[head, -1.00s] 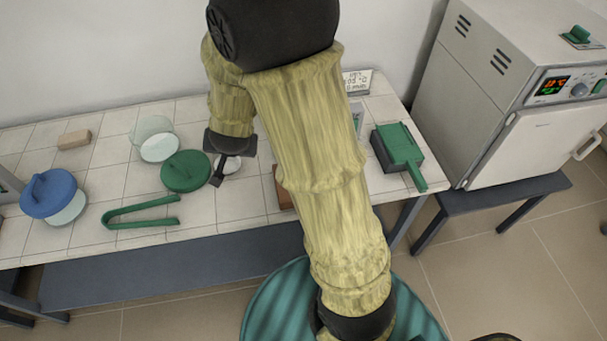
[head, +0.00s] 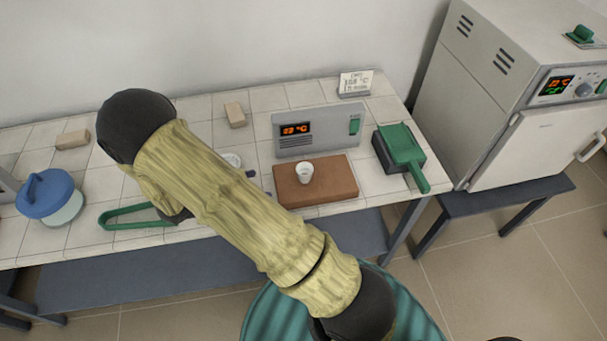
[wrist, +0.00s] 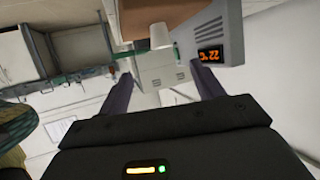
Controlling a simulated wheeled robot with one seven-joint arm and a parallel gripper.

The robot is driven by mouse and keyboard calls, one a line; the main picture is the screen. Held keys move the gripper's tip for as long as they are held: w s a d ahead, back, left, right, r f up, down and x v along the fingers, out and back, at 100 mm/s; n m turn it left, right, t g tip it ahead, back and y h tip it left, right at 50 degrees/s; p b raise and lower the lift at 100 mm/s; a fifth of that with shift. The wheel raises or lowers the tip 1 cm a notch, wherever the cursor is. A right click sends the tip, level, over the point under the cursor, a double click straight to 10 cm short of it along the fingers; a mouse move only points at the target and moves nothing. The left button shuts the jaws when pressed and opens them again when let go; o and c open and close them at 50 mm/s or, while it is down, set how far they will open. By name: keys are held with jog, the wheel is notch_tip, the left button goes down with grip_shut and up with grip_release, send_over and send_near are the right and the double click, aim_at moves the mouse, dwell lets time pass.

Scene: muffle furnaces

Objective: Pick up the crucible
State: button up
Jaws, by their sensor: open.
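The crucible, a small white cup (head: 305,173), stands upright on a brown brick slab (head: 290,185) in the head view. It also shows in the wrist view as a pale cup (wrist: 161,36) against the brown slab, with the picture turned over. My gripper (wrist: 162,78) is open in the wrist view, its two dark fingers spread with nothing between them. The crucible lies beyond the fingertips, roughly in line with the gap. In the head view my arm hides most of the gripper, well left of the crucible.
A grey unit with a red display (head: 318,131) stands right behind the slab. A green-lidded box with a handle (head: 400,148) is to the right. A white dish (head: 231,160), green tongs (head: 130,216) and a blue-lidded jar (head: 48,194) are left. A furnace (head: 520,95) stands far right.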

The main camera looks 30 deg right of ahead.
jog(key=shift+s+d, duration=0.1)
jog(key=shift+d, duration=0.05)
jog(key=p, duration=0.2)
send_near(305, 173)
jog(key=d, duration=0.1)
jog(key=s+d, duration=0.1)
jog(key=d, duration=0.1)
jog(key=shift+d+r, duration=0.2)
jog(key=shift+d, duration=0.2)
jog(key=shift+p+x, duration=1)
jog(key=shift+x, duration=1.65)
jog(key=shift+w+f, duration=0.1)
jog(key=c, duration=1.2)
jog(key=shift+o, duration=0.2)
